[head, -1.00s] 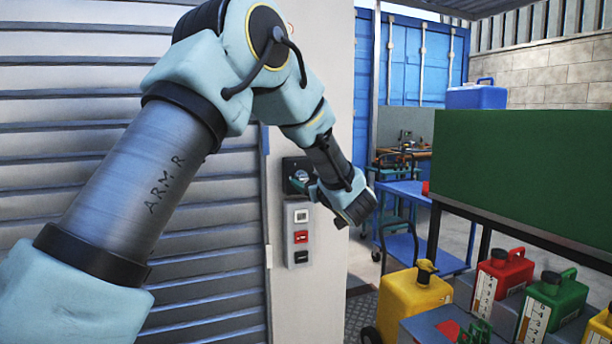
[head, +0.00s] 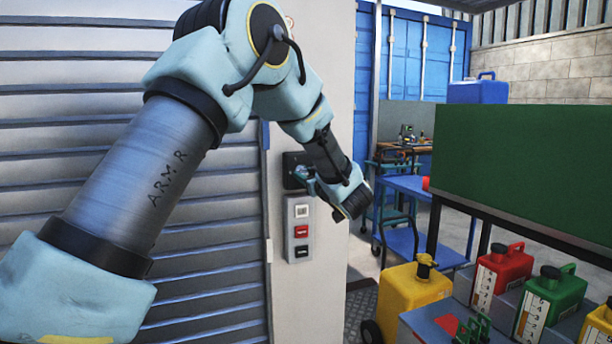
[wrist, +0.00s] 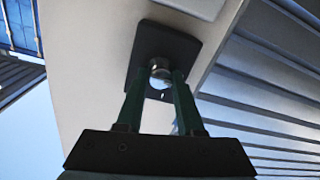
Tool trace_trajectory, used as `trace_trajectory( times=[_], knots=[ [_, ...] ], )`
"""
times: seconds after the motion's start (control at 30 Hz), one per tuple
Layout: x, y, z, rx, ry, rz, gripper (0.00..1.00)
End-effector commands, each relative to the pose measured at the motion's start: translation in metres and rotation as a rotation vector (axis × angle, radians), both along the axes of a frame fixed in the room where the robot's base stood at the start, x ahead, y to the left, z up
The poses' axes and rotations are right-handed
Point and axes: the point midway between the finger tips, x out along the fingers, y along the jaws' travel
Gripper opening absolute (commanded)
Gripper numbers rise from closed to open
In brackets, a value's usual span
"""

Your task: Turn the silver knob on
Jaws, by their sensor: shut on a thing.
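The silver knob (wrist: 160,75) sits on a dark square plate (wrist: 145,47) fixed to a pale wall post. In the wrist view my gripper (wrist: 161,82) has its two green fingers on either side of the knob, shut on it. In the head view my gripper (head: 305,175) is at the dark plate (head: 291,160), and the arm's end hides most of the knob there. Which way the knob is turned is hard to tell.
A grey switch box (head: 300,245) with red and black buttons is just below the plate. A slatted shutter (head: 60,150) stands left. A blue trolley (head: 400,250), a yellow can (head: 415,295) and a green board (head: 530,180) stand right.

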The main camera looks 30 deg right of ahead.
Motion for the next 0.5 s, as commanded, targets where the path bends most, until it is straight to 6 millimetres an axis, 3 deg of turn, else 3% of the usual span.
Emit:
trace_trajectory(
  times=[0.5],
  knots=[
    [0.0000,0.0003,0.0010,0.044,-0.005,0.001,0.00]
  ],
)
